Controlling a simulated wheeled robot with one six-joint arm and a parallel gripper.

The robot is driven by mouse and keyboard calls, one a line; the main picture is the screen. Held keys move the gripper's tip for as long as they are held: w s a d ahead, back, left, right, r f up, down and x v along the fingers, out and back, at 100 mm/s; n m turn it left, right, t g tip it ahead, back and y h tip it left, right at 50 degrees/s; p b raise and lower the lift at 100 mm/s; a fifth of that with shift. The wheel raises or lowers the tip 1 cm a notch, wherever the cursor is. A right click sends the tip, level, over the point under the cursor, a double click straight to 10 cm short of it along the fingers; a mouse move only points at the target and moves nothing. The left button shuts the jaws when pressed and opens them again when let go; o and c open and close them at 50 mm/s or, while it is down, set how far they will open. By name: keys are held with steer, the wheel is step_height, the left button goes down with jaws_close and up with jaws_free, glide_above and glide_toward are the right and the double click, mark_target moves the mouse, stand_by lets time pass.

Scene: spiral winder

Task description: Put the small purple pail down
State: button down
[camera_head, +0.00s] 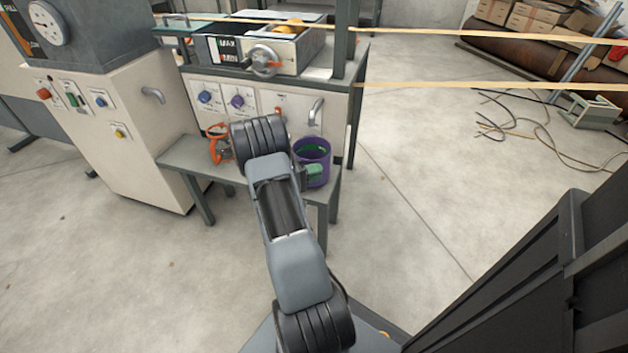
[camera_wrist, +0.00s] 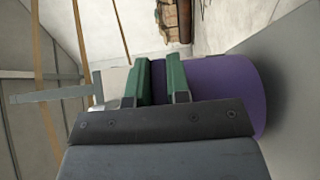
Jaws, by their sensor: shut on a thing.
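The small purple pail (camera_head: 313,167) is at the right end of a low grey bench (camera_head: 185,152) in the head view. Something green shows inside it. My gripper (camera_head: 308,172) is at the pail's near side, partly hidden by my arm. In the wrist view the purple pail (camera_wrist: 225,88) fills the right of the picture, and the green fingers of my gripper (camera_wrist: 160,80) are shut on its edge. I cannot tell whether the pail's bottom touches the bench.
An orange object (camera_head: 219,145) sits on the bench left of my arm. Behind the bench is a cream machine panel with knobs and a handle (camera_head: 315,112). Yellow tape (camera_head: 490,86) stretches off to the right. The floor right of the bench is open.

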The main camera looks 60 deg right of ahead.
steer(key=shift+w+d+f+b, duration=0.1)
steer(key=shift+f+b, duration=0.1)
steer(key=shift+f, duration=0.35)
steer(key=shift+d+f+b, duration=0.1)
steer(key=shift+f+b, duration=0.05)
steer(key=shift+f, duration=0.45)
steer(key=shift+f+b, duration=0.15)
steer(key=shift+b, duration=0.15)
steer(key=c, duration=1.1)
jaws_free()
